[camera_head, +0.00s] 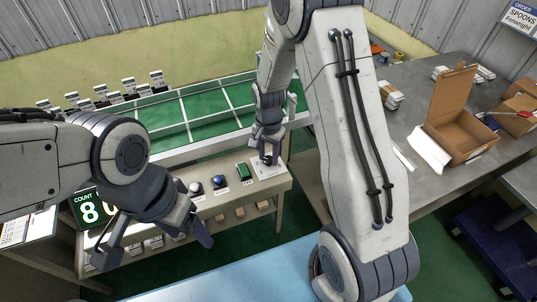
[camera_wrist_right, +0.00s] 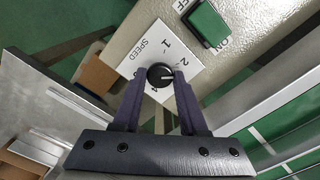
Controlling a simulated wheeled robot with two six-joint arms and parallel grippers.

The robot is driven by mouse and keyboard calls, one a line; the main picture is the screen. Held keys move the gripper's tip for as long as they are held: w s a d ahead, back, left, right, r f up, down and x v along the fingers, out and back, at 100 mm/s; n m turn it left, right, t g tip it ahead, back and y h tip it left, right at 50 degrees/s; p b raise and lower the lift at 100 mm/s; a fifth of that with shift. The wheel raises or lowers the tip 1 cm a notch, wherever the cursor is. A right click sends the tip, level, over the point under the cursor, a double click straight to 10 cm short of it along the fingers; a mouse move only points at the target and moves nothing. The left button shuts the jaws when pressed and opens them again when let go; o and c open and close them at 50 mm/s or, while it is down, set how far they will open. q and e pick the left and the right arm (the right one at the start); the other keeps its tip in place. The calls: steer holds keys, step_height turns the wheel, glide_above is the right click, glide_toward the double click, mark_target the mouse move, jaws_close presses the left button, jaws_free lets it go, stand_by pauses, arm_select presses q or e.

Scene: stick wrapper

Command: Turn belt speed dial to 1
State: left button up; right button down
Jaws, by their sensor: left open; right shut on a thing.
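The belt speed dial (camera_wrist_right: 160,74) is a round black knob with a light pointer line, on a white plate (camera_wrist_right: 142,54) marked SPEED, 1 and 2. My right gripper (camera_wrist_right: 160,80) is shut on the dial, a finger on either side. In the head view the right gripper (camera_head: 268,159) is at the white plate (camera_head: 262,171) on the panel's right end. My left gripper (camera_head: 152,245) is open and empty, at the panel's lower left.
A green switch (camera_head: 243,171), a blue button (camera_head: 219,181) and a white button (camera_head: 195,187) line the panel left of the dial. The green switch (camera_wrist_right: 208,24) is close above the dial in the wrist view. A COUNT display (camera_head: 90,209) stands left. An open carton (camera_head: 455,125) is on the right table.

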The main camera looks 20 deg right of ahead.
steer(key=n, duration=1)
steer(key=shift+n+p, duration=0.35)
steer(key=shift+n, duration=2.05)
steer(key=shift+c, duration=2.3)
jaws_free()
steer(key=shift+r, duration=0.1)
